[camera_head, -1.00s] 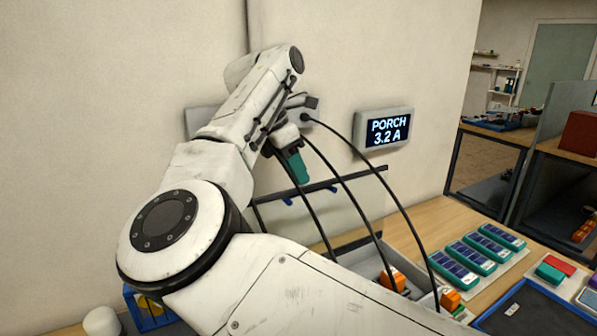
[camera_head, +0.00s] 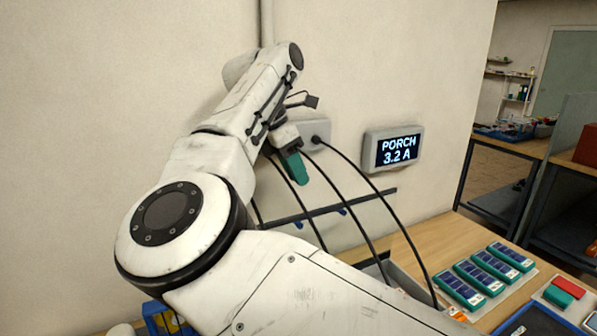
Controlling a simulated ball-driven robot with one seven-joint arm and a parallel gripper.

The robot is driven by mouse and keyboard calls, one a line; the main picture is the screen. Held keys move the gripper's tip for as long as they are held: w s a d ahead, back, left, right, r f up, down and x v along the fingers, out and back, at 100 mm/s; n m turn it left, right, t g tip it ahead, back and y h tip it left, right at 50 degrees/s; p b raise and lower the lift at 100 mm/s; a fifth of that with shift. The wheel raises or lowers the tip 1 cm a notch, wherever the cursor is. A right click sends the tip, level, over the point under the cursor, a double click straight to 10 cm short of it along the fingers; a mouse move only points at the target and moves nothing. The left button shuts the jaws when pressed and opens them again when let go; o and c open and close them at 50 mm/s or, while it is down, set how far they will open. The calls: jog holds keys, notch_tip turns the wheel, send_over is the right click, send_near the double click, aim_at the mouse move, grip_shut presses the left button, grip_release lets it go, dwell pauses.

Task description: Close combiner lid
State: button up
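A grey open-topped box (camera_head: 408,284) on the bench, with black cables running into it, looks like the combiner; my arm hides most of it. A long dark bar (camera_head: 350,204) with blue tabs stands above and behind it, close to the wall. It may be the edge of the raised lid; I cannot make out a panel for certain. My gripper (camera_head: 298,172), with teal at its tip, is above the bar's left half, near the wall and cables. It appears apart from the bar. I cannot tell its finger opening, and nothing is visibly held.
Black cables (camera_head: 365,218) arc from a wall socket (camera_head: 316,134) down to the box. A display (camera_head: 392,148) reads PORCH 3.2 A. Several teal-and-blue battery modules (camera_head: 482,272) and a dark blue tray (camera_head: 540,322) lie at right. A blue crate (camera_head: 160,316) is at lower left.

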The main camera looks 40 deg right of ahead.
jog(key=shift+p+v, duration=1.1)
jog(key=shift+v, duration=0.5)
jog(key=shift+r, duration=0.1)
jog(key=f+g+b, duration=0.1)
jog(key=b, duration=0.2)
jog(key=w+d+f+b, duration=0.1)
jog(key=b, duration=0.3)
jog(key=shift+w+g+y, duration=0.3)
jog(key=shift+g, duration=0.1)
jog(key=x, duration=1)
jog(key=shift+s+d+f, duration=0.2)
jog(key=shift+f, duration=0.1)
jog(key=shift+c, duration=0.4)
